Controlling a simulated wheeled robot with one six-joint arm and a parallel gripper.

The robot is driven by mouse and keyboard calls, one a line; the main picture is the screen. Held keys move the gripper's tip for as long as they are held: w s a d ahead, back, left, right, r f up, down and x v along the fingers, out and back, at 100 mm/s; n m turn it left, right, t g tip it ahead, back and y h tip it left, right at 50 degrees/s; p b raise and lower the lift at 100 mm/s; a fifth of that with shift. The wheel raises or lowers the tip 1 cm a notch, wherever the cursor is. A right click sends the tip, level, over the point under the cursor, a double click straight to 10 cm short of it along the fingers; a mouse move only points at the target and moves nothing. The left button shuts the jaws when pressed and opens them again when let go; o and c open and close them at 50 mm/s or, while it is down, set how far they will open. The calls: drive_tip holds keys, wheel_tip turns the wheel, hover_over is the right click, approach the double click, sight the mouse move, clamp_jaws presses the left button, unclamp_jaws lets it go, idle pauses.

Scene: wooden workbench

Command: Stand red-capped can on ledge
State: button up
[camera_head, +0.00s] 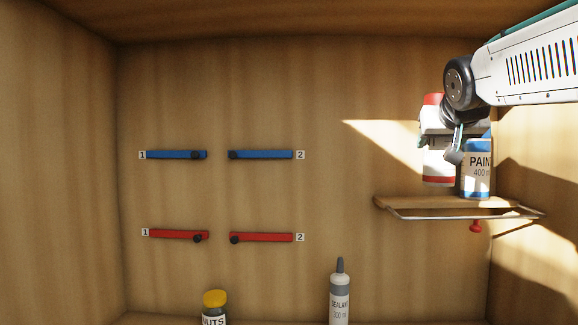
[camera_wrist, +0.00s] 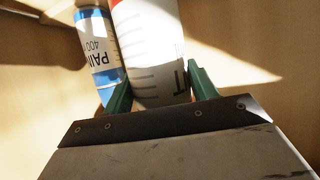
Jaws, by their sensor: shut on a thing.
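The red-capped can (camera_head: 437,170) is white with a red band at its base. It is upright, or nearly so, in the head view. My gripper (camera_head: 440,143) is shut on it. In the wrist view the green fingers of my gripper (camera_wrist: 157,88) sit on both sides of the can (camera_wrist: 150,45). The wooden ledge (camera_head: 400,203) with a wire rail is on the back wall at right. The can's base shows a little above the ledge's back edge, with a gap between.
A blue-and-white paint can (camera_head: 478,178) stands on the ledge, close to the right of the held can; it also shows in the wrist view (camera_wrist: 97,45). The ledge's left part is bare. Blue (camera_head: 262,155) and red bars (camera_head: 262,238) are on the wall. A sealant tube (camera_head: 340,298) and yellow-capped jar (camera_head: 214,305) stand below.

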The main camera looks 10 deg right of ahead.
drive_tip(key=w, duration=0.9)
drive_tip(key=shift+w+a+f, duration=0.1)
drive_tip(key=shift+w+f, duration=0.1)
drive_tip(key=shift+f, duration=1.95)
drive_tip(key=shift+f, duration=0.1)
drive_tip(key=o, duration=1.2)
drive_tip(key=shift+o, duration=0.2)
drive_tip(key=shift+s+r, duration=0.2)
drive_tip(key=shift+s, duration=0.05)
drive_tip(key=v, duration=1.1)
drive_tip(key=shift+s+a, duration=0.2)
drive_tip(key=shift+a, duration=0.05)
